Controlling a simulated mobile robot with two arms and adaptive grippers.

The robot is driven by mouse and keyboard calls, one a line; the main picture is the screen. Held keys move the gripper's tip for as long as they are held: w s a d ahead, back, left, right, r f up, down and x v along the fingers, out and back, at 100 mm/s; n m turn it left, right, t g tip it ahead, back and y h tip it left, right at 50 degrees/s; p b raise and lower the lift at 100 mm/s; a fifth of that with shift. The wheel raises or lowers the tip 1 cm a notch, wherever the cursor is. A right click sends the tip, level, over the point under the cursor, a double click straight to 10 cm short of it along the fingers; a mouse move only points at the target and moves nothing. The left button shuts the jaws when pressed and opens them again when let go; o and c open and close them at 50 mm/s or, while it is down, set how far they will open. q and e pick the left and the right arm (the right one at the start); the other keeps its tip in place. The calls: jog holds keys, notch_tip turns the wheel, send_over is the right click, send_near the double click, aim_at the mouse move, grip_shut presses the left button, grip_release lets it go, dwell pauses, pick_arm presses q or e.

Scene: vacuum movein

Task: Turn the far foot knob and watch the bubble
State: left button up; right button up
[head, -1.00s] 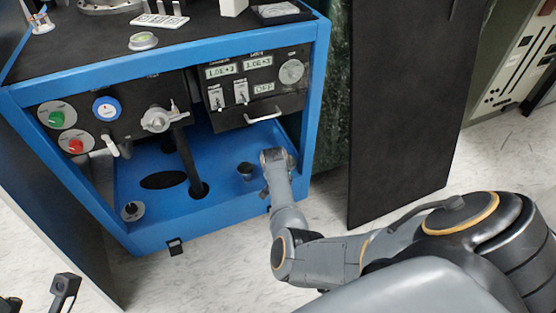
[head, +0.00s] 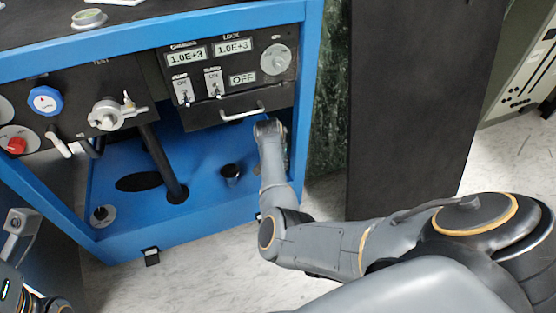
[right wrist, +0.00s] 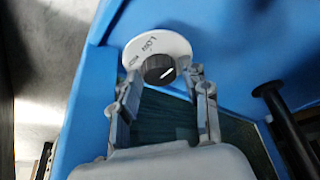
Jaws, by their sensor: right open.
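In the right wrist view, a dark round knob (right wrist: 160,69) sits on a white disc (right wrist: 152,45) with lettering, fixed to a blue surface. My right gripper (right wrist: 163,92) is open, its fingers below and to either side of the knob; I cannot tell whether they touch it. In the head view, my right arm reaches into the blue cart's (head: 210,238) lower bay, and its gripper is mostly hidden. The round bubble level (head: 88,18) lies on the cart's top; its bubble is too small to read. Part of my left gripper (head: 20,222) shows at the left edge, its opening unclear.
Another foot knob (head: 102,215) with a white disc is at the bay's near left corner. A dark cup-like piece (head: 231,174) and a black post (head: 165,165) stand in the bay. A control panel with a handle (head: 242,114) hangs above my right arm. A dark panel (head: 420,100) stands to the right.

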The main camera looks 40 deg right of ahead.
jog(key=c, duration=0.9)
